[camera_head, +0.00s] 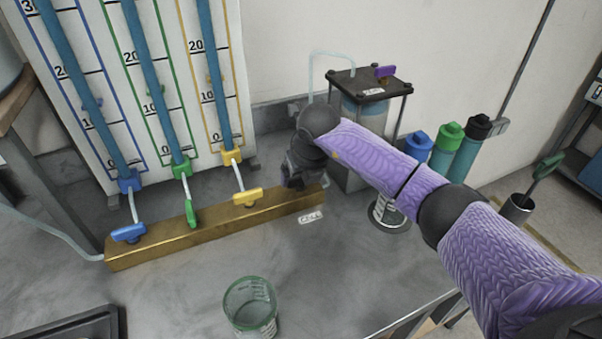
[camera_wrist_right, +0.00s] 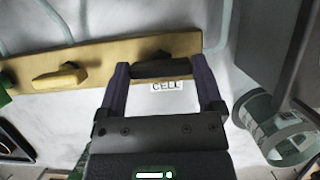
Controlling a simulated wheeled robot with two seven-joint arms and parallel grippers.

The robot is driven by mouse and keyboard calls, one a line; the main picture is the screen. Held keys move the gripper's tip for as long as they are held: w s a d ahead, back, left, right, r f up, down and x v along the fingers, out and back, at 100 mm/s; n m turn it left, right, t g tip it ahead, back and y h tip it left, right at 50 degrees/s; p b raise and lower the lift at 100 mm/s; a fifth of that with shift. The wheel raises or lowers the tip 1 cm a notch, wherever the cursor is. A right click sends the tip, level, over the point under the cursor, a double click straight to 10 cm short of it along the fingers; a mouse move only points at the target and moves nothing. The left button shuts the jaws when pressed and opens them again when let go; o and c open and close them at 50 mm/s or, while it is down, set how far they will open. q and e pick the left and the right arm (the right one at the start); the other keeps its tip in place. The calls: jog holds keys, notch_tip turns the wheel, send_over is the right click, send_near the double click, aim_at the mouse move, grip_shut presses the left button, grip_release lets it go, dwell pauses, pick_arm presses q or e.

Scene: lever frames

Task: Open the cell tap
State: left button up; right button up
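The cell tap's black handle (camera_wrist_right: 168,68) lies along the brass bar (camera_wrist_right: 105,72) in the right wrist view, just above the white CELL label (camera_wrist_right: 166,86). My right gripper (camera_wrist_right: 161,66) is open, with one finger near each end of the handle; I cannot tell whether either finger touches it. In the head view my right gripper (camera_head: 304,168) hides the cell tap at the right end of the brass bar (camera_head: 160,247), above the CELL label (camera_head: 311,217). My left gripper is not in view.
Blue (camera_head: 129,232), green (camera_head: 191,213) and yellow (camera_head: 247,197) taps sit along the bar. A glass beaker (camera_head: 250,308) stands in front on the grey bench. A lidded vessel (camera_head: 362,88) is behind my right arm. Several bottles, including a blue one (camera_head: 418,146), stand at the right.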

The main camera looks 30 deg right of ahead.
jog(key=c, duration=0.3)
jog(key=shift+n, duration=0.3)
jog(key=n+y, duration=0.1)
jog(key=n, duration=0.2)
jog(key=shift+d+y+b, duration=0.15)
jog(key=shift+y+b, duration=0.15)
jog(key=shift+n+y, duration=0.3)
jog(key=shift+n, duration=0.7)
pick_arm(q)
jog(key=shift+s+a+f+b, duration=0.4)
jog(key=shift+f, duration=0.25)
pick_arm(e)
jog(key=shift+n, duration=0.6)
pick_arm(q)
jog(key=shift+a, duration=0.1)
pick_arm(e)
jog(key=shift+r, duration=0.1)
